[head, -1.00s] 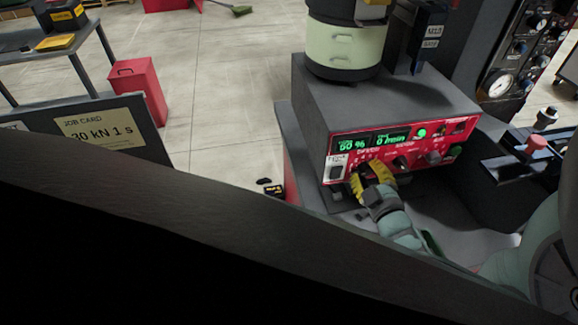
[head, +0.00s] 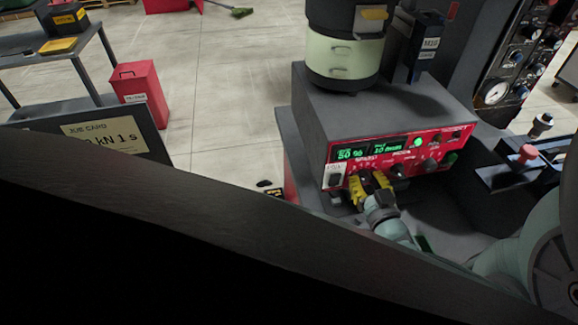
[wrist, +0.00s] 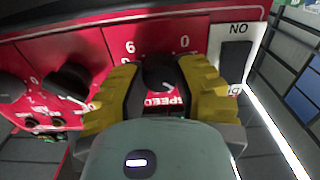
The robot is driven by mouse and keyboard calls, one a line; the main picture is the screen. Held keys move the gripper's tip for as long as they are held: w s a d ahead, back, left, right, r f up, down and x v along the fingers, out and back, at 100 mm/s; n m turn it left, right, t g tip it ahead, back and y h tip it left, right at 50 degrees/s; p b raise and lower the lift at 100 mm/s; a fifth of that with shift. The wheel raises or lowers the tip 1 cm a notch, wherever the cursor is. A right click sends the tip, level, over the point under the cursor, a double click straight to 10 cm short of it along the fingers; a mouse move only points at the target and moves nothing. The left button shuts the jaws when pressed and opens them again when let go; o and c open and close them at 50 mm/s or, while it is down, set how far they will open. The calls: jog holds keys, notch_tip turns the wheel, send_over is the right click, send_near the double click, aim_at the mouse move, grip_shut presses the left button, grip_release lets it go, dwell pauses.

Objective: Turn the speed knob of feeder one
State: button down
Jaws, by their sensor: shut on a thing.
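The feeder control box (head: 390,105) has a red front panel (head: 440,143) with a green display (head: 363,151) that seems to read 50 % on its left side. The black speed knob (wrist: 158,73) sits above a "SPEED" label in the wrist view. My gripper (head: 366,183) reaches the lower left of the panel; in the wrist view my gripper (wrist: 160,80) has one yellow finger on each side of the speed knob, shut on it. The fingers hide much of the knob in the head view. No feeder number is legible.
Other dark knobs (wrist: 70,80) lie left of my gripper in the wrist view, and a black switch marked NO (wrist: 235,60) is close on the right. A red button (head: 527,153) is at the right.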

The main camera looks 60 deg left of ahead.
jog(key=shift+m, duration=0.4)
jog(key=c, duration=0.6)
grip_release()
jog(key=v, duration=1.2)
